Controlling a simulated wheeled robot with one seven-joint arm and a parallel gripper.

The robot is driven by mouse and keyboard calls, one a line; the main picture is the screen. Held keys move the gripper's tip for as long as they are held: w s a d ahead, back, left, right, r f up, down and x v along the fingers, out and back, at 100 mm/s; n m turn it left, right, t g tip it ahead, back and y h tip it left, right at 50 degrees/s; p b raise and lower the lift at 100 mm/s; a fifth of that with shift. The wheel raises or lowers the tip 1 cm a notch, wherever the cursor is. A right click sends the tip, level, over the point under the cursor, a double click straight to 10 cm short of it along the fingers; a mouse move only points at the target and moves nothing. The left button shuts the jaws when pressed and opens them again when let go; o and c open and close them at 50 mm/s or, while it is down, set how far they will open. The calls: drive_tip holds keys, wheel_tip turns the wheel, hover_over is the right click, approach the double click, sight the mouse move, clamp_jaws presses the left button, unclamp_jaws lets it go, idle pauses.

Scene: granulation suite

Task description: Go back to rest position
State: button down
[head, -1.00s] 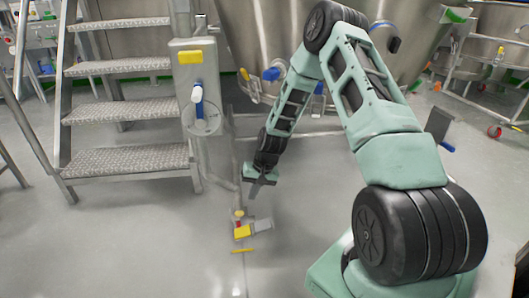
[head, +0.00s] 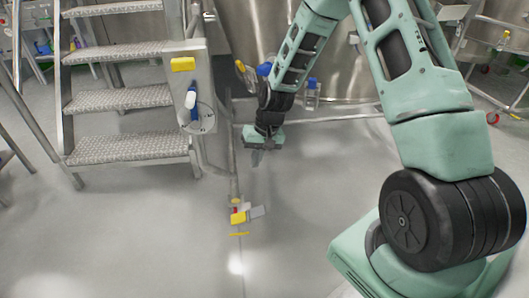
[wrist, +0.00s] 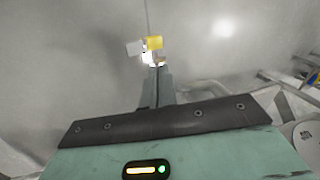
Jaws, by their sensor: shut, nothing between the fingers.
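My gripper (head: 256,158) hangs at the end of my bent arm in the head view, pointing down above the grey floor. It is shut and empty. In the wrist view my gripper's fingers (wrist: 156,72) show closed together at the middle. A small group of yellow, grey and red items (head: 243,215) lies on the floor below and slightly left of my gripper, apart from it. The group also shows in the wrist view (wrist: 153,43), beyond the fingertips.
Metal steps (head: 128,97) stand at the left. Beside them is a grey post panel (head: 207,84) with a yellow block and a blue-and-white handle. A large steel vessel (head: 345,88) stands behind my arm. The floor (head: 110,245) at the front left is clear.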

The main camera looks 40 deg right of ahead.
drive_tip(key=shift+s+r, duration=0.15)
drive_tip(key=shift+r, duration=0.1)
drive_tip(key=s+a+r+n+g+h, duration=0.15)
drive_tip(key=s+a+r+n, duration=0.65)
drive_tip(key=s+a+r, duration=0.85)
drive_tip(key=s+a+r+n, duration=0.2)
drive_tip(key=s+a+n, duration=0.15)
drive_tip(key=s, duration=0.75)
wheel_tip(320, 180, up, 35)
drive_tip(key=p, duration=3.5)
drive_tip(key=shift+f+h, duration=0.15)
drive_tip(key=shift+h, duration=0.3)
drive_tip(key=shift+d+m, duration=0.1)
drive_tip(key=shift+m, duration=0.15)
